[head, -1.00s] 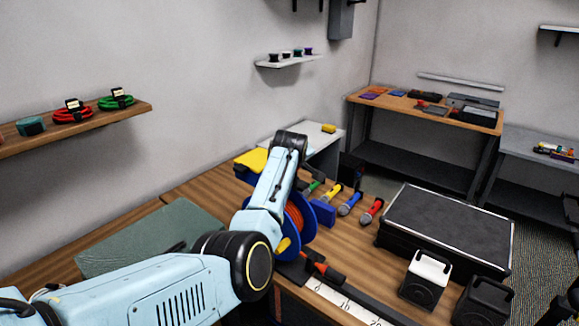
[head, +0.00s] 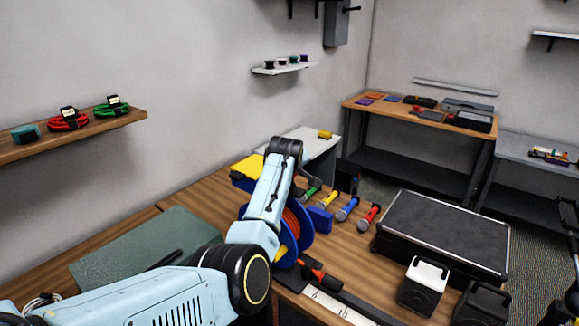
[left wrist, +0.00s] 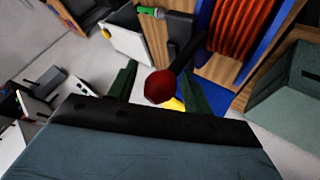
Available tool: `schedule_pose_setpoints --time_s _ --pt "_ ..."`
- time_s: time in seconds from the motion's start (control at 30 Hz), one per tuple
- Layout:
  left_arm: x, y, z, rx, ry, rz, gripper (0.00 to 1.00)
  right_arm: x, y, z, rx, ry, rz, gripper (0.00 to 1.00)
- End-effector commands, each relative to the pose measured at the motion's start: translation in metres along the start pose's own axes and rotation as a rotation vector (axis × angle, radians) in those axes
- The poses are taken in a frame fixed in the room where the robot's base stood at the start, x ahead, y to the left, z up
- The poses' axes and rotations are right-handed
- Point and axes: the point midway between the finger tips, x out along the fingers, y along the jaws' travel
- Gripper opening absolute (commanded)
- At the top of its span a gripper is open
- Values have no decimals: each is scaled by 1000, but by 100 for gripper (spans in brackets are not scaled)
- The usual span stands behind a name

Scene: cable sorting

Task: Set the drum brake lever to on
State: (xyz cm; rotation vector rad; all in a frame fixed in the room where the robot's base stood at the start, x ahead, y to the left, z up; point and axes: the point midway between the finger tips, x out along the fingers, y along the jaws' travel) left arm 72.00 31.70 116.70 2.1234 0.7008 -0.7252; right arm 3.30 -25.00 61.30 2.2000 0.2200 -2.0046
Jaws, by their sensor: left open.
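The cable drum (head: 305,243) stands on the wooden bench, with blue flanges and orange cable (head: 292,218). My left forearm crosses in front of it and hides much of it. In the left wrist view the drum's orange cable (left wrist: 245,25) and blue flange (left wrist: 279,42) are at the upper right. A lever with a dark stem (left wrist: 186,55) and a round dark-red knob (left wrist: 159,87) shows there too. My left gripper (left wrist: 160,76) is open; its two green fingers stand on either side of the knob, apart from it as far as I can tell. The lever is hidden in the head view.
Several colored microphones (head: 348,208) lie right of the drum. A black case (head: 443,235) and a white-topped box (head: 424,285) stand further right. A red-black tool (head: 320,270) lies before the drum. A green mat (head: 150,250) covers the bench at left.

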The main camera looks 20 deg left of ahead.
Motion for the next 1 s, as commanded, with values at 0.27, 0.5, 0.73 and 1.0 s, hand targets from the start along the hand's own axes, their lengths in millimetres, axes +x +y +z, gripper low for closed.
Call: schedule_pose_setpoints --time_s 0.27,0.5,0.73,1.0 --pt "-34 1 1 -3 1 4 50 -2 0 0 0 0 0 45" --pt "-72 0 1 -2 0 4 50 1 0 0 0 -1 0 45" --pt "-107 0 1 -2 -1 4 50 4 0 1 0 -1 0 45" --pt "-125 0 2 -1 -3 1 50 5 0 1 0 -1 0 45"
